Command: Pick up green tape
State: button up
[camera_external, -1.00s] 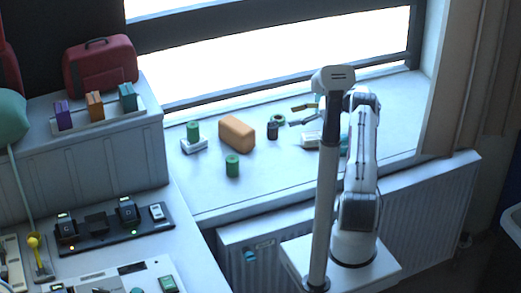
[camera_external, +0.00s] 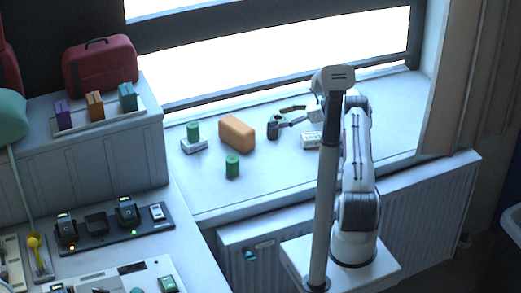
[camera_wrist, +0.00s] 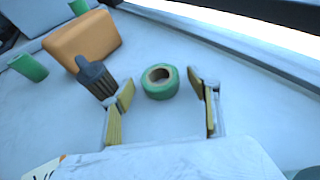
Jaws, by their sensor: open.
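The green tape (camera_wrist: 160,82) is a ring lying flat on the pale sill, its brown core facing up. In the wrist view it lies just ahead of and between the yellow-padded fingers of my gripper (camera_wrist: 161,88), with a gap on each side. My gripper is open and empty. In the external view my gripper (camera_external: 292,115) is low over the sill, and the tape (camera_external: 281,118) shows small and partly hidden by the fingers. I cannot tell the exact height of the fingertips.
An orange block (camera_wrist: 85,42) and green cylinders (camera_external: 232,166) (camera_external: 193,130) are further left. A white box (camera_external: 312,140) is near the arm. The window edge runs behind.

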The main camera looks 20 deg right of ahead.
jog(key=shift+w+a+f, duration=0.25)
jog(key=shift+a, duration=0.2)
jog(key=c, duration=1)
